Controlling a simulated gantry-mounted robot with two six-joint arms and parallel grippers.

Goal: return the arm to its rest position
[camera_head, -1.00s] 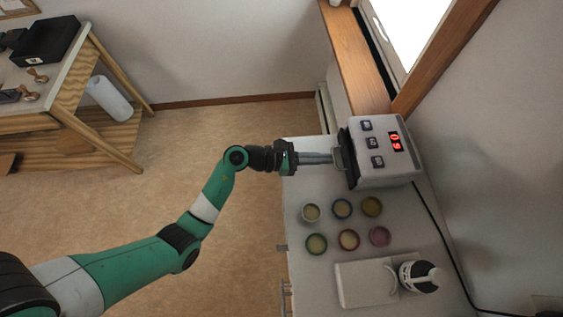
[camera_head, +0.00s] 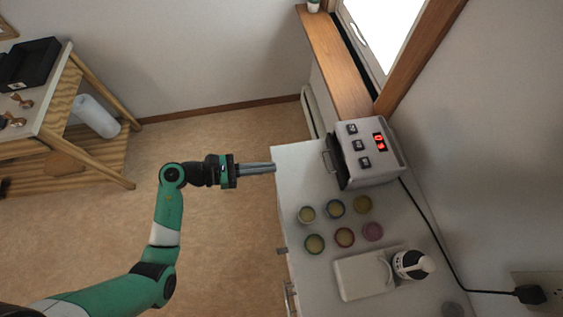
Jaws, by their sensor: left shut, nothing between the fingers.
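My left arm comes in from the lower left in the head view, green and grey with a black wrist. My left gripper (camera_head: 258,169) is shut and empty. Its fingers point right, and the tips reach close to the left edge of the white counter (camera_head: 295,160). It is apart from the grey machine (camera_head: 370,152) with a red display, buttons and a front handle. My right gripper is not in view.
Several small round jars (camera_head: 344,237) stand on the counter. Beside them lie a white board (camera_head: 362,275) and a black-and-white bottle (camera_head: 410,264). A wooden table (camera_head: 60,100) stands at the upper left. The floor between is clear.

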